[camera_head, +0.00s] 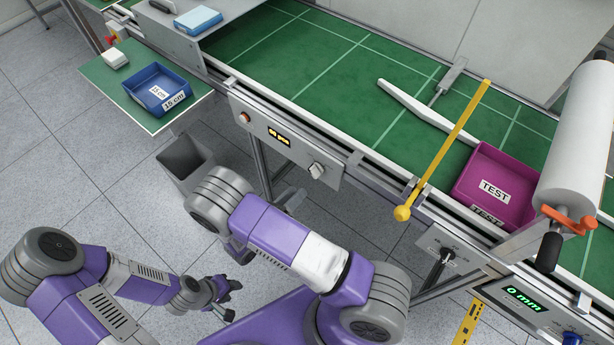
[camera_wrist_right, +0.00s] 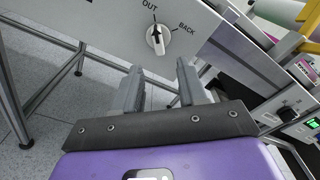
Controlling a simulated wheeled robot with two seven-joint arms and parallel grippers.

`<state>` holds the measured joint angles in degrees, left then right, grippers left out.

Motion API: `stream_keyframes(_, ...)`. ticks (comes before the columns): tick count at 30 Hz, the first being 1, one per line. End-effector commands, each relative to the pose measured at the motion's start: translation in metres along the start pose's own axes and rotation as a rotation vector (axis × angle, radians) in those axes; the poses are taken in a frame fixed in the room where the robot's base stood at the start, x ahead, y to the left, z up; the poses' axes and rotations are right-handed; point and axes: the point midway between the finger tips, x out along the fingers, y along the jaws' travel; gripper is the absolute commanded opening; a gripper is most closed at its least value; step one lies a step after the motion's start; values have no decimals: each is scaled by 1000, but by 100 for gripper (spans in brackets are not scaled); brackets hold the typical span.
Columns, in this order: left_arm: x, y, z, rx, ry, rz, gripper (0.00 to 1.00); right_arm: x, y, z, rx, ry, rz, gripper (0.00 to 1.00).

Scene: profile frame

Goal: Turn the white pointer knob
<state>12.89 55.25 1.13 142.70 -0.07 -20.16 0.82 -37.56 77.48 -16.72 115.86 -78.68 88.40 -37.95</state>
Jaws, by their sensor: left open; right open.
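The white pointer knob (camera_head: 316,170) sits on the grey front panel of the green table. In the right wrist view the knob (camera_wrist_right: 158,40) shows close, with a dark mark pointing roughly up toward the "OUT" label; "BACK" stands to its right. My right gripper (camera_wrist_right: 160,72) is open and empty. Its two fingers point toward the panel, and the knob shows beyond and between the tips, apart from them. In the head view my right forearm hides much of that gripper. My left gripper (camera_head: 231,301) is open and empty, low over the floor at lower left.
A yellow bar (camera_head: 449,143) with a ball end crosses the table edge to the right, beside a magenta tray (camera_head: 476,204). A grey bin (camera_head: 186,160) stands below left.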

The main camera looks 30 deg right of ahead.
Motion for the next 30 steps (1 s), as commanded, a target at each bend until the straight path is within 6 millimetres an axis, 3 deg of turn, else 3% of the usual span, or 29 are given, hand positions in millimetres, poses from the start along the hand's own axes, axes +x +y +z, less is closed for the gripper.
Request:
stream_keyframes(5, 3, -1, 0, 0, 0, 0, 43, 12, 2, 10, -5, -47, -1, 42)
stream_keyframes(16, 10, -4, 0, 0, 0, 0, 43, 66, 1, 11, -4, -41, -2, 42)
stream_keyframes(27, 10, -4, 0, 0, 0, 0, 43, 74, 1, 12, -4, -41, 1, 42)
stream_keyframes(30, 10, -4, 0, 0, 0, 0, 43, 73, 1, 12, -4, -41, 1, 29)
